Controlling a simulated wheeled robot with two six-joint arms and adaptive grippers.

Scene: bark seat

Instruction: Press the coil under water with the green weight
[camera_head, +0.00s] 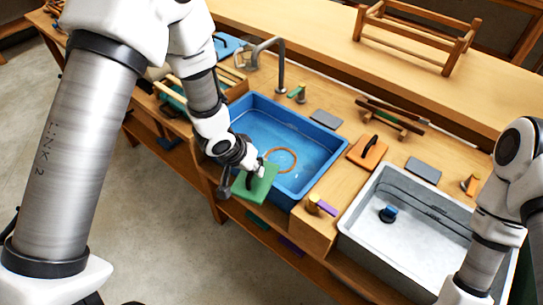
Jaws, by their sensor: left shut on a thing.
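The coil (281,160) is an orange-brown ring in the blue basin (318,128) of water. My left gripper (256,174) is at the basin's front left rim, left of and nearer than the coil. It is shut on the green weight (254,187), a flat green plate with a dark handle. The plate is apart from the coil and covers part of the basin's near rim. My right arm comes in at the right edge, but its gripper is out of the frame.
A grey tub (385,262) with a small blue object (388,214) stands at the right. An orange block with a dark handle (367,152) lies between the basins. A tap (281,68) rises behind the blue basin. A wooden frame (415,35) stands on the back shelf.

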